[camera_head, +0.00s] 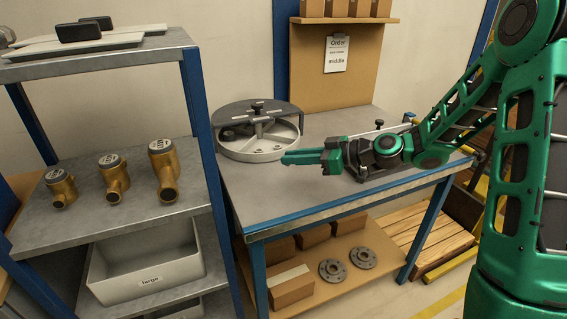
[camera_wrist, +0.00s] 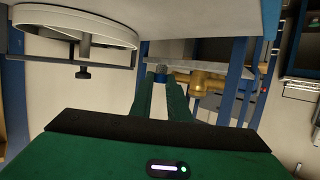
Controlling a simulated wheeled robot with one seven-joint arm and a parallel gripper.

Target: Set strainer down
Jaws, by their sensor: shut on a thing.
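My gripper (camera_head: 288,157) reaches left over the grey workbench (camera_head: 330,131), roughly level, with its fingers close together. In the wrist view my gripper (camera_wrist: 160,82) is shut on a small grey and blue piece (camera_wrist: 160,72) between the fingertips, which I take to be the strainer. In the head view that piece cannot be made out. The fingertips are just right of a round light-grey tray (camera_head: 262,154) with compartments and a central knob. The tray also shows in the wrist view (camera_wrist: 75,22), seemingly upside down.
Three brass meters (camera_head: 168,170) stand on the left shelf, above a labelled grey bin (camera_head: 145,270). An order sheet (camera_head: 336,53) reading "middle" hangs on the back board. Cartons and two flanges (camera_head: 332,271) lie under the bench. The bench's front left is clear.

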